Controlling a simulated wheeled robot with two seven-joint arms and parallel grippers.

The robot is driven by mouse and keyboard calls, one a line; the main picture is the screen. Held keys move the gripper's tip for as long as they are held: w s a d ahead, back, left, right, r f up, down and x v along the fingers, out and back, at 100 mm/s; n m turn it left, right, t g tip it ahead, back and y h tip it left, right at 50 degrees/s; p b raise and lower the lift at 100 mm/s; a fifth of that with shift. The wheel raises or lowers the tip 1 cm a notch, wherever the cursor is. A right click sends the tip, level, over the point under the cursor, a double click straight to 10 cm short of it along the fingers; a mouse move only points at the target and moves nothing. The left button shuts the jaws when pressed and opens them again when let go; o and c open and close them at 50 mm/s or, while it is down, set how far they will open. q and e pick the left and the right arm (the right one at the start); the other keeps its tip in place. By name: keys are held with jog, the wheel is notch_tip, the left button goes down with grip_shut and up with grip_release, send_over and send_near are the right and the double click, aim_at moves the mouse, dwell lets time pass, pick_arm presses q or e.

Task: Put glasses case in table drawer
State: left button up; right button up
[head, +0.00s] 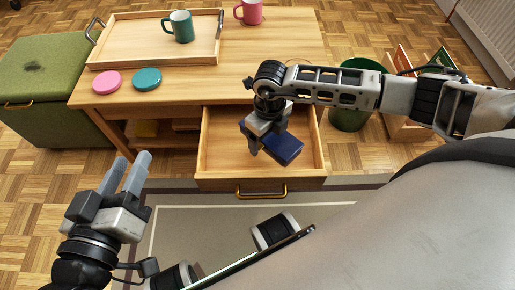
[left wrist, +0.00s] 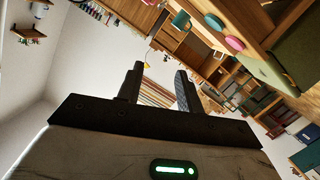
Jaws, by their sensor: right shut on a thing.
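A dark blue glasses case (head: 283,149) is held by my right gripper (head: 262,146) over the open table drawer (head: 222,150). The drawer is pulled out towards me from the wooden table (head: 262,50) and looks empty. Whether the case touches the drawer floor I cannot tell. My right gripper's fingers are partly hidden by its wrist and the case. My left gripper (head: 140,174) is open and empty, left of the drawer and in front of the table. Its two fingers also show apart in the left wrist view (left wrist: 160,88).
On the table stand a wooden tray (head: 110,51) with a green mug (head: 180,26), a red mug (head: 249,11), and pink (head: 106,82) and teal (head: 147,79) discs. A green ottoman (head: 45,85) is at left. A green bin (head: 349,118) stands right of the drawer.

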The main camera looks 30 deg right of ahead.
jog(key=a+f, duration=0.1)
jog(key=w+a+f+b, duration=0.1)
jog(key=shift+w+f, duration=0.2)
jog(key=shift+f, duration=0.15)
notch_tip(320, 180, down, 3)
jog(key=shift+w+a+f+b, duration=0.1)
jog(key=shift+f+b, duration=0.1)
jog(key=shift+b, duration=0.55)
pick_arm(q)
jog(key=shift+w+d+r+n+t+h, duration=0.1)
jog(key=shift+d+r+n+t+h, duration=0.15)
jog(key=shift+r+n+t+h, duration=0.3)
pick_arm(e)
jog(key=o, duration=0.9)
jog(key=shift+f, duration=0.15)
jog(key=o, duration=0.3)
pick_arm(q)
jog(key=shift+w+r+m, duration=0.2)
jog(key=shift+r+m, duration=0.05)
jog(key=shift+r, duration=0.1)
